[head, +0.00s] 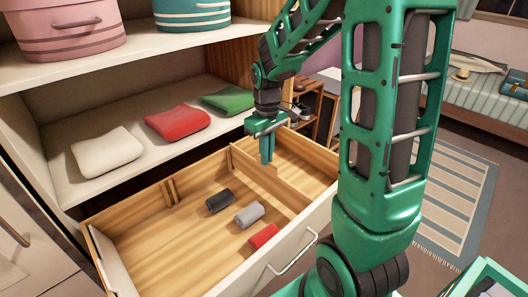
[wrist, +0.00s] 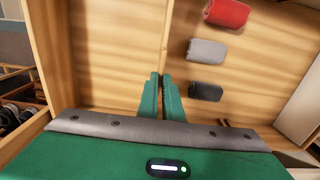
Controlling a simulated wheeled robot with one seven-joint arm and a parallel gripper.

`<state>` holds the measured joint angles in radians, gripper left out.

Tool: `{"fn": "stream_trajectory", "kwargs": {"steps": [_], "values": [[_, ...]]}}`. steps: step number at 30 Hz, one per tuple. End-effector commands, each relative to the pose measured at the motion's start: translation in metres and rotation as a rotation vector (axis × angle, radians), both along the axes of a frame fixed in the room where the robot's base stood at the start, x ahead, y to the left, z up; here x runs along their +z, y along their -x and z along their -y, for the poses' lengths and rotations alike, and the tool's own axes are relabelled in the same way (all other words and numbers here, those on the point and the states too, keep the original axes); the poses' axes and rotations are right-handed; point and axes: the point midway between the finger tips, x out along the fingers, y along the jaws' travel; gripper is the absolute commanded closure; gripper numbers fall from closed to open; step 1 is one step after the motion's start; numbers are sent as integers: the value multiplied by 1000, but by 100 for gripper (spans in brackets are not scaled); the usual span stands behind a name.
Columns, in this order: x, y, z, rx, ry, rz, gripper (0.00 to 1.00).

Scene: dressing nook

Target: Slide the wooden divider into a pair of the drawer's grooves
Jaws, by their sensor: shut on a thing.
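The wooden divider (head: 285,189) stands upright inside the open drawer (head: 165,250), running from the back wall toward the front wall. Its far end is at groove strips on the back wall (head: 231,158); I cannot tell how deep it sits. Another pair of groove strips (head: 169,192) is further left on the back wall. My gripper (head: 267,150) points down and is shut on the divider's top edge. In the wrist view the divider (wrist: 167,40) shows edge-on beyond my fingertips (wrist: 160,78). The front grooves are hidden.
Rolled dark (head: 219,201), grey (head: 249,215) and red (head: 264,236) cloths lie in the drawer left of the divider. The compartment to its right looks empty. White (head: 106,152), red (head: 177,120) and green (head: 228,100) folded cloths lie on the shelf behind.

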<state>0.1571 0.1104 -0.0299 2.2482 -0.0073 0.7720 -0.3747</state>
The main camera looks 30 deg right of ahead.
Motion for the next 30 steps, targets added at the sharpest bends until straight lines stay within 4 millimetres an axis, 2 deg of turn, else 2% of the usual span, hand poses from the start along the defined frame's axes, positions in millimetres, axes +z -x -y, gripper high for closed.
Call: {"fn": "stream_trajectory", "kwargs": {"steps": [30], "values": [[-22, 0, 0, 0, 0, 0, 100]]}}
